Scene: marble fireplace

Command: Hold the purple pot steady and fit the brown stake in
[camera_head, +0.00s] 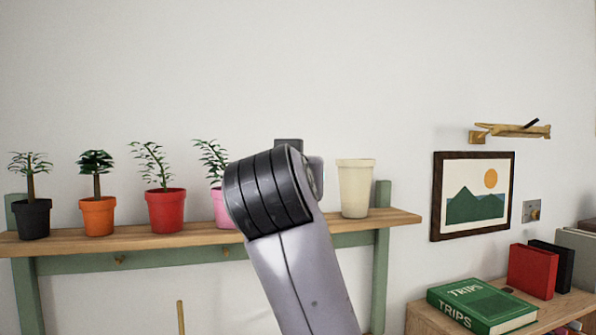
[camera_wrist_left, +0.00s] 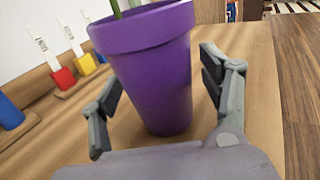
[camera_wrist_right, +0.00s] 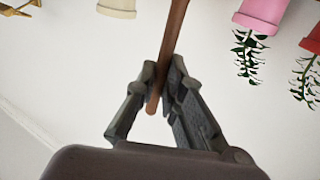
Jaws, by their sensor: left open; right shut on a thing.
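The purple pot (camera_wrist_left: 152,70) stands upright on a wooden surface in the left wrist view, with a green stem at its top edge. My left gripper (camera_wrist_left: 160,76) is open, with one finger on each side of the pot. The fingers look apart from its wall. The brown stake (camera_wrist_right: 172,45) shows in the right wrist view. My right gripper (camera_wrist_right: 163,80) is shut on the stake near one end, and the rest runs out of the top of the frame. The head view shows neither the purple pot nor my grippers.
A wall shelf (camera_head: 130,240) holds black, orange, red and pink pots with plants and an empty-looking cream pot (camera_head: 356,188). My arm covers part of it. A green book (camera_head: 480,305) lies lower right.

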